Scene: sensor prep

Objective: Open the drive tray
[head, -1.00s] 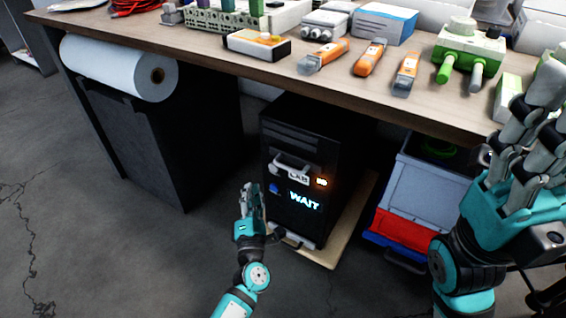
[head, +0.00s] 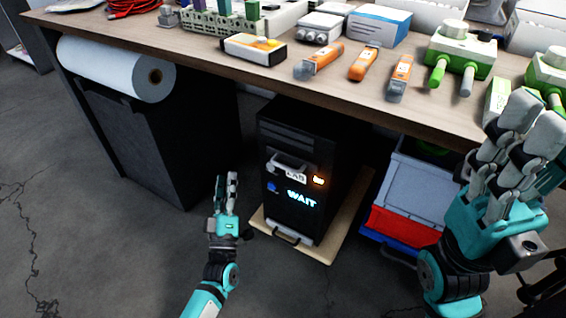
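A black computer tower (head: 300,140) stands on a low wooden platform under the workbench. Its front has a pale bar handle (head: 285,163) with a label reading LAB, which seems to belong to the drive tray; I cannot tell if the tray sits flush. An orange light (head: 318,181), a blue button (head: 272,187) and a lit display reading WAIT (head: 301,199) are on the front. My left gripper (head: 226,178) is empty, left of the tower and apart from it, fingers up with a narrow gap. My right gripper (head: 532,118) is raised at the right, empty, fingers apart.
The workbench (head: 330,88) overhangs the tower and carries orange tools and green-and-white devices. A dark bin (head: 150,140) below a white paper roll (head: 110,68) stands left. Grey, red and blue crates (head: 415,190) stand right. The platform (head: 335,240) has a front handle. Floor in front is clear.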

